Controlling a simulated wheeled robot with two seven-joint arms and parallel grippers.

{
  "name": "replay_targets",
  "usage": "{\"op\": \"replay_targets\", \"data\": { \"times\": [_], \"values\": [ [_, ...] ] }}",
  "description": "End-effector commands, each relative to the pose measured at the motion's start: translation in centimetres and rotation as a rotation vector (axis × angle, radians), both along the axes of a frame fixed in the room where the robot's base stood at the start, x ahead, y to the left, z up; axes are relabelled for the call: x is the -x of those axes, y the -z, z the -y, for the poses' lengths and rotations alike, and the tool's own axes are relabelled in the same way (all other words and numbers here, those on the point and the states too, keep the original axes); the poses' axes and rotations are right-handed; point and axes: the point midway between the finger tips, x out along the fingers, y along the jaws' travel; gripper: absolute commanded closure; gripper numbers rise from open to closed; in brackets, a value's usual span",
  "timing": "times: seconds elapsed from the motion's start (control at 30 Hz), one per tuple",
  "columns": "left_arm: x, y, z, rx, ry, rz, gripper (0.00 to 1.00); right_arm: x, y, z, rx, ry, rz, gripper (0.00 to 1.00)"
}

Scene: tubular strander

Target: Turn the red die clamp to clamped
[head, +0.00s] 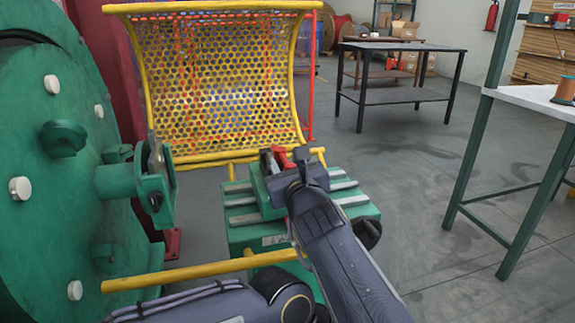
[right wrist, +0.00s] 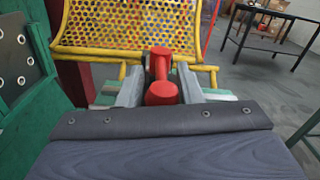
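The red die clamp (head: 281,157) sits on top of the green machine block (head: 250,235), partly hidden by my right gripper. In the right wrist view the clamp's red handle (right wrist: 162,93) stands between my two grey fingers, with a red round part behind it. My right gripper (head: 281,168) is at the clamp, with one finger on each side of the red handle. The handle almost fills the gap, and I cannot tell whether the fingers press on it. My left gripper is out of view; part of my left arm shows at the bottom.
A large green disc (head: 50,190) with bolts and a bracket (head: 150,180) stands left. A yellow mesh guard (head: 220,90) rises behind the block, and a yellow bar (head: 200,271) runs in front. Dark and white-topped tables stand right; the floor between is clear.

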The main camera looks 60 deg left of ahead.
Motion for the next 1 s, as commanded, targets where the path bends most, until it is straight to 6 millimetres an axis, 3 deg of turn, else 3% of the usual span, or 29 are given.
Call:
{"op": "replay_targets", "data": {
  "times": [0.27,0.7,1.0],
  "values": [
    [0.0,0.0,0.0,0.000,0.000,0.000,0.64,0.3,-0.2,0.6,-0.001,-0.001,0.003,0.67],
    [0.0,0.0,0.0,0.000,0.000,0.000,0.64,2.3,-0.1,6.3,0.000,-0.001,0.001,0.67],
    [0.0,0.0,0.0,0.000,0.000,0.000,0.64,2.6,0.0,7.4,-0.001,0.000,0.000,0.67]
  ]
}}
